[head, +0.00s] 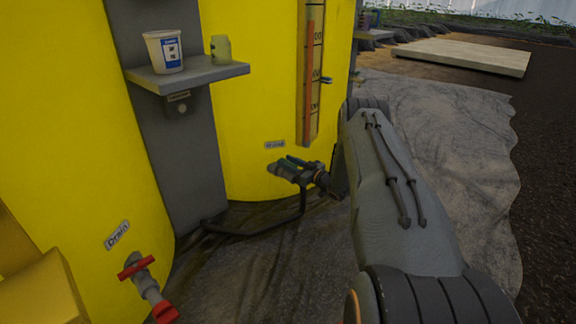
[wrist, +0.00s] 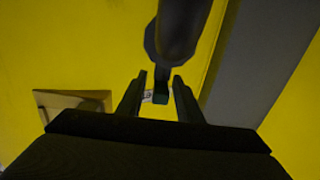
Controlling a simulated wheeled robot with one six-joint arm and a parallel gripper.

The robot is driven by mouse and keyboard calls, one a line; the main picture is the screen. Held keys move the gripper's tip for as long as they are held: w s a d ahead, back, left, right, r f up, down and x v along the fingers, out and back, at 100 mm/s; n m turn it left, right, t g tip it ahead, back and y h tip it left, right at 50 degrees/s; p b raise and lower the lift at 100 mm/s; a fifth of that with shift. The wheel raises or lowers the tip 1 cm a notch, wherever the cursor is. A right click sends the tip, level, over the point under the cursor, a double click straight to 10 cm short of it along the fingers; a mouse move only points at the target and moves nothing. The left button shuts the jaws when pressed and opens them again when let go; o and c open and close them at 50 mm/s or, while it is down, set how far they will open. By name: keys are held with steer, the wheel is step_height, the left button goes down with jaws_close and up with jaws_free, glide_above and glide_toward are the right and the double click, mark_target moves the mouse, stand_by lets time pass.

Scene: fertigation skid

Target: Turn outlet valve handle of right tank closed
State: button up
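The right tank (head: 250,100) is a yellow cylinder with a grey outlet valve (head: 285,173) low on its front, under a small label. The valve's handle (head: 294,162) is dark teal and lies along the valve body in the head view. My gripper is at the valve's right end, mostly hidden behind my forearm in the head view. In the wrist view my gripper (wrist: 161,76) is open, its two dark fingers apart. A small dark green part, seemingly the handle (wrist: 161,98), shows between them with gaps on both sides. A dark pipe or valve body (wrist: 178,30) lies above.
The left yellow tank (head: 60,120) has a drain valve with a red handle (head: 136,266). A grey shelf (head: 190,75) between the tanks holds a white labelled cup (head: 164,52) and a small greenish jar (head: 220,49).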

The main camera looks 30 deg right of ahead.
jaws_close()
